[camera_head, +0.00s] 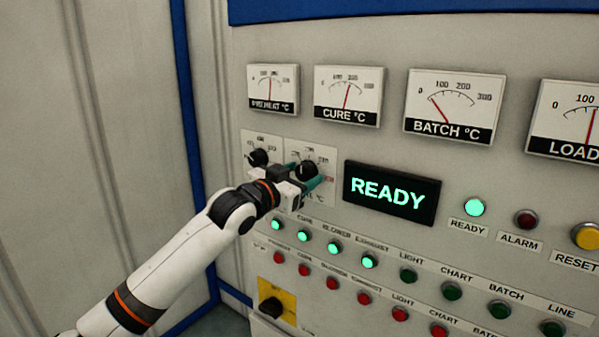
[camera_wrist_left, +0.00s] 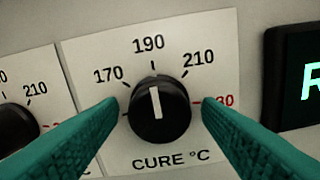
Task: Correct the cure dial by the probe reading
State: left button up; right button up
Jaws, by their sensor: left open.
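The cure dial (camera_wrist_left: 160,110) is a round black knob on a white plate marked 170, 190, 210 and a red mark reading partly as 30. Its white pointer aims up at about 190. My left gripper (camera_wrist_left: 159,105) is open, its teal fingers on either side of the knob; contact is not clear. In the head view, the left gripper (camera_head: 302,175) is at the cure knob (camera_head: 308,169) and hides part of its plate. The cure meter (camera_head: 348,95) has its needle slightly right of upright. The batch meter (camera_head: 454,104) has its needle at the low end.
The preheat dial (camera_head: 258,157) sits close left of the cure dial. The display (camera_head: 391,192) to the right reads READY. Below are rows of green lamps (camera_head: 334,248) and red buttons (camera_head: 332,283), with a yellow-plated black switch (camera_head: 271,307) lower left.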

pick_arm(q)
jog(key=c, duration=1)
jog(key=shift+n, duration=0.4)
jog(key=n+p, duration=0.1)
jog(key=n, duration=0.3)
jog(key=shift+s+p, duration=0.1)
jog(key=shift+p, duration=0.25)
jog(key=shift+n+p, duration=0.95)
jog(key=shift+n, duration=1.55)
jog(key=o, duration=1)
